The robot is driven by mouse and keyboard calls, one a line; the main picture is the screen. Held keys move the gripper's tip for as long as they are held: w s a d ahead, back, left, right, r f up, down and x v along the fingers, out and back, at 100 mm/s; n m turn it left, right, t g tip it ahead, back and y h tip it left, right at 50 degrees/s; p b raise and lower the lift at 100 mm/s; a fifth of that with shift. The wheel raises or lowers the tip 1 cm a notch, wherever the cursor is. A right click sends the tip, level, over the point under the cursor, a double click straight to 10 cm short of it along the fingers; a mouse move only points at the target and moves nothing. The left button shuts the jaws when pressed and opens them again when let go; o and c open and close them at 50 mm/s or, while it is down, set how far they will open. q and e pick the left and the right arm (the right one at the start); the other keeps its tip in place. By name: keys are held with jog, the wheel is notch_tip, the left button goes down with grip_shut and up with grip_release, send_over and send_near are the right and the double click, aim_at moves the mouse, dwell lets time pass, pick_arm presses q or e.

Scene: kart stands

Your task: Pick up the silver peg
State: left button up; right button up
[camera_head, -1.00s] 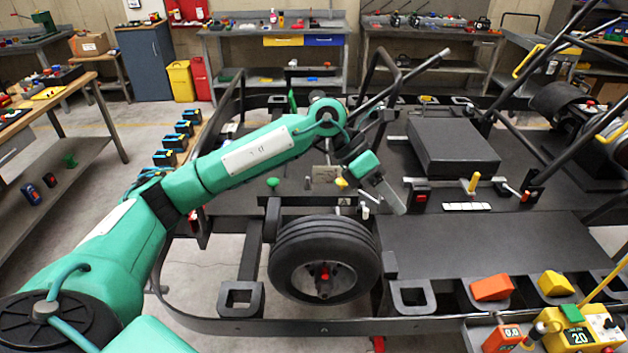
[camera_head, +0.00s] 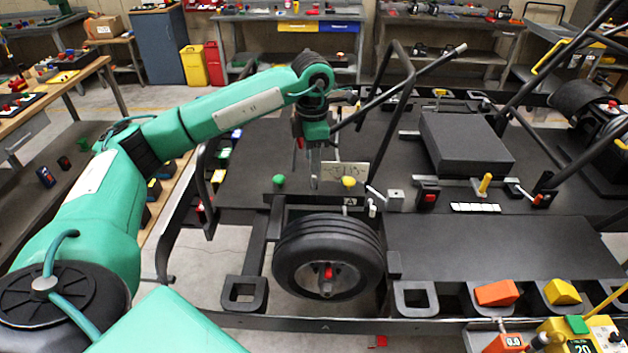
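A small silver upright piece (camera_head: 372,208), which looks like the silver peg, stands on the kart deck behind the front wheel. A thin silver rod (camera_head: 376,193) slants just above it. My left gripper (camera_head: 314,184) points down over the deck, to the left of these pieces and apart from them. Its grey fingers are seen nearly edge-on, so their gap and anything between them cannot be made out. My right gripper is out of view.
A yellow knob (camera_head: 348,182), a green knob (camera_head: 279,180) and a silver block (camera_head: 395,200) stand near the gripper. A small marked plate (camera_head: 345,171) lies behind. The wheel (camera_head: 328,258) is in front. Black bars (camera_head: 400,90) rise to the right.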

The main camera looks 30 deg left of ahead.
aim_at(314, 176)
pick_arm(q)
jog(key=shift+f, duration=0.5)
jog(key=shift+d+f+p, duration=0.1)
jog(key=shift+f+p, duration=0.1)
jog(key=shift+p, duration=0.25)
notch_tip(314, 176, down, 4)
jog(key=p, duration=0.2)
jog(key=shift+w+p, duration=0.15)
jog(key=shift+p, duration=0.2)
jog(key=shift+f, duration=0.45)
grip_shut()
